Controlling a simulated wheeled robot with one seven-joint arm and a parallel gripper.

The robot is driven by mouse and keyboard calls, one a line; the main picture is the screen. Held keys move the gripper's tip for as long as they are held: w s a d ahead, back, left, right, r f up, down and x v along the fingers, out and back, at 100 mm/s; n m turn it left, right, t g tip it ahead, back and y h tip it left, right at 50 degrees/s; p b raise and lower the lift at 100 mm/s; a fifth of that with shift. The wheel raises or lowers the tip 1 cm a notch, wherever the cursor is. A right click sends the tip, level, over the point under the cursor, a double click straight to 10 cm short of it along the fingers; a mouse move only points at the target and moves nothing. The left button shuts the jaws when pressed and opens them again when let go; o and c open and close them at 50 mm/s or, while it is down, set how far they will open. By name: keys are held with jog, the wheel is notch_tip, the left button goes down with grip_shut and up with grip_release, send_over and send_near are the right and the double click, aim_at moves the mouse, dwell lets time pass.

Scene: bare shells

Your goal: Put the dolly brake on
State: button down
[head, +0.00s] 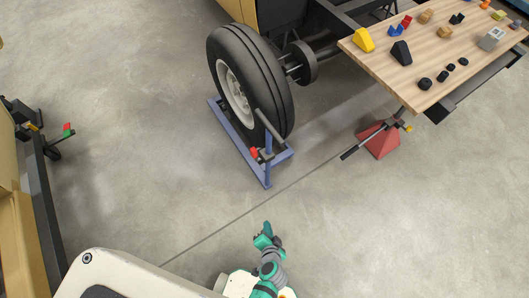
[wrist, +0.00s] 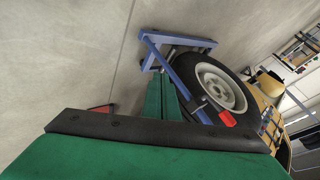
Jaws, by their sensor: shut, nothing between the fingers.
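A blue wheel dolly (head: 236,140) stands on the floor under a large black tyre (head: 270,90) with a pale rim. A red-tipped lever or pedal (head: 254,153) is at the dolly's near end, beside dark grey rods. In the wrist view the blue dolly frame (wrist: 178,66) lies ahead of my gripper, and a red piece (wrist: 227,119) shows in front of the wheel. My green gripper (head: 266,230) is on the near side of the dolly, apart from it. In the wrist view its fingers (wrist: 162,88) are together and empty. I cannot tell the brake's position.
A wooden table (head: 400,75) with several small blocks is at the upper right. A red stand (head: 379,140) with a dark bar is under its near corner. A dark frame with a red and green piece (head: 67,130) is at the left. The floor between gripper and dolly is clear.

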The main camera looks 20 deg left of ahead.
jog(key=w+a+f+y, duration=0.3)
jog(key=w, duration=0.3)
jog(key=y, duration=1)
send_near(257, 155)
jog(key=shift+n+g, duration=0.4)
jog(key=w+d+r, duration=0.1)
jog(key=d+r, duration=0.1)
jog(key=d, duration=0.1)
jog(key=shift+w, duration=0.4)
jog(key=shift+a, duration=0.15)
jog(key=x, duration=1)
jog(key=shift+s+f, duration=0.1)
jog(key=shift+s, duration=0.05)
